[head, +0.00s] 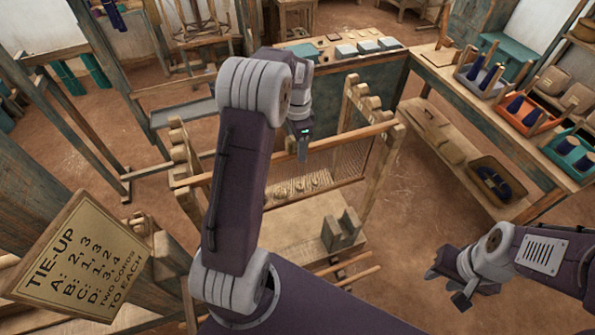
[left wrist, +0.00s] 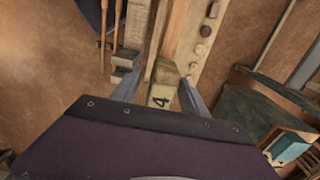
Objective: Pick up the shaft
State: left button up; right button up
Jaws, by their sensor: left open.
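In the left wrist view a pale wooden bar with an end block marked "4" (left wrist: 161,98) lies between the two fingers of my left gripper (left wrist: 160,92). It looks like a numbered shaft; I cannot tell whether the fingers touch it. In the head view my left gripper (head: 303,150) is open and points down over the wooden frame with the meshed heddles (head: 345,160). My arm hides part of that frame. My right gripper (head: 446,287) is low at the right, apart from the frame, and its fingers look spread and empty.
A tie-up sign (head: 82,255) stands at the left front. A bench (head: 437,77) with trays of dark blue cones runs along the right, a lower shelf (head: 462,172) beneath it. Loom posts stand at left. Bare floor (head: 425,215) lies between frame and bench.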

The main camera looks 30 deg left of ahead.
pick_arm(q)
grip_shut()
dwell(1.4)
